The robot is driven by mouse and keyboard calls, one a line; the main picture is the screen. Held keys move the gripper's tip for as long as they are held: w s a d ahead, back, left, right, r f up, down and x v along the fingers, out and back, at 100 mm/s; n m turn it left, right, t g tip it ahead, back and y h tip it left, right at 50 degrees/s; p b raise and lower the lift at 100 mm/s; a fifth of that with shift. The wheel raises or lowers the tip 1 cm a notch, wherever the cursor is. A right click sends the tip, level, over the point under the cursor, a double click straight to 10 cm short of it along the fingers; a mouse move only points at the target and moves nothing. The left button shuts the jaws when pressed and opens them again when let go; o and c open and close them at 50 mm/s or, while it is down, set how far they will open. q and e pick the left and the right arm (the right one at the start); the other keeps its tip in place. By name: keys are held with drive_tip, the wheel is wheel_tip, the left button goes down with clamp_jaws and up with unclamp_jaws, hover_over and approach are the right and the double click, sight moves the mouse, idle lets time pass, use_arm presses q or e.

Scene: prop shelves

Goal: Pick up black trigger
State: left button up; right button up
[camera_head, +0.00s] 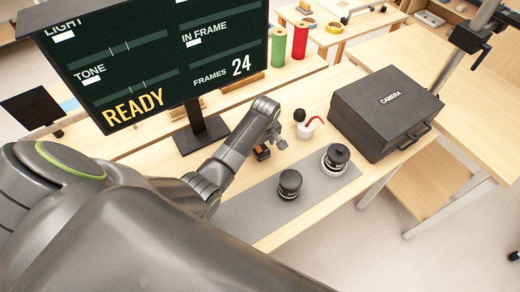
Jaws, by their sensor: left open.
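My left gripper (279,138) reaches in from the left over the light wooden bench, with its jaws open. Nothing shows between the fingers. A small dark object with a brownish side (262,153) sits on the bench just below and left of the fingertips, partly hidden by my arm. It may be the black trigger, but it is too small to tell. A black round-topped item (299,115) stands just beyond the gripper to the right, touching or in front of a white piece with a curved red tube (307,130). My right gripper is not in view.
Two black lens-like cylinders (290,183) (337,157) stand on a grey mat (241,214). A black camera case (386,113) lies to the right. A large monitor (150,60) on a stand (203,135) rises behind my arm. Green (278,47) and red (300,40) rolls stand at the back.

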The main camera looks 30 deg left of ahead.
sight(260, 148)
use_arm(q)
drive_tip(key=shift+w+a+f, duration=0.1)
drive_tip(key=shift+a+f, duration=0.05)
drive_tip(key=shift+f, duration=0.75)
drive_tip(key=shift+w+a+f, duration=0.1)
drive_tip(key=shift+f, duration=0.75)
drive_tip(key=c, duration=1.2)
drive_tip(key=shift+r, duration=0.1)
